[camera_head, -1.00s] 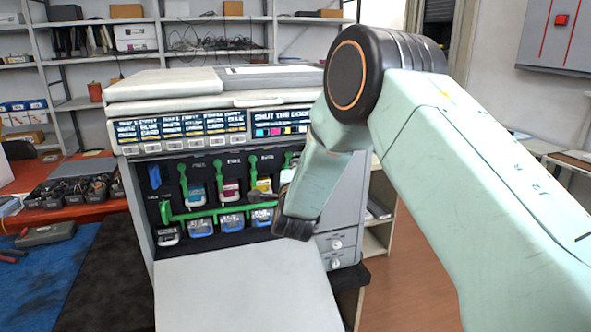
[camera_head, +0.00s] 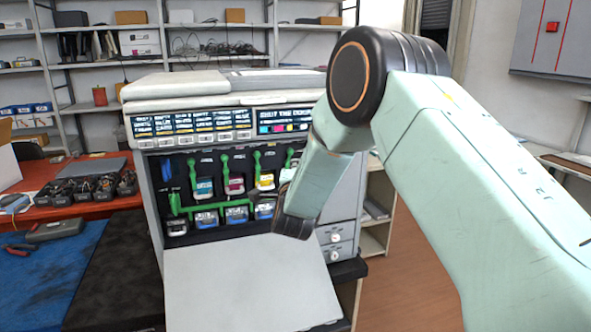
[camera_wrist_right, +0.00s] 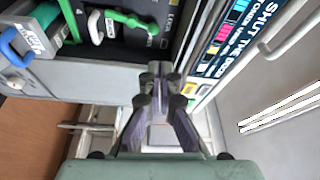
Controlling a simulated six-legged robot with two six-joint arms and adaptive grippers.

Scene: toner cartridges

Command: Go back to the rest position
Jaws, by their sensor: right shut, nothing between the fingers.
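My right arm (camera_head: 440,150) reaches in from the right of the head view and bends down in front of the printer. Its right gripper (camera_wrist_right: 158,76) shows best in the right wrist view, where the fingers are together and empty. In the head view the wrist hides most of the gripper; only a small dark part shows beside the printer's open front. The printer (camera_head: 150,200) has its front open, with a green bar (camera_head: 222,206) across the bay. My left gripper is in neither view.
The light front door panel (camera_head: 250,285) lies folded down below the bay. Cyan (camera_head: 204,188), magenta (camera_head: 234,185) and yellow (camera_head: 266,181) cartridges sit in the slots. A red bench (camera_head: 55,215) and a blue mat (camera_head: 50,265) are at left. Brown floor (camera_head: 405,280) is clear at right.

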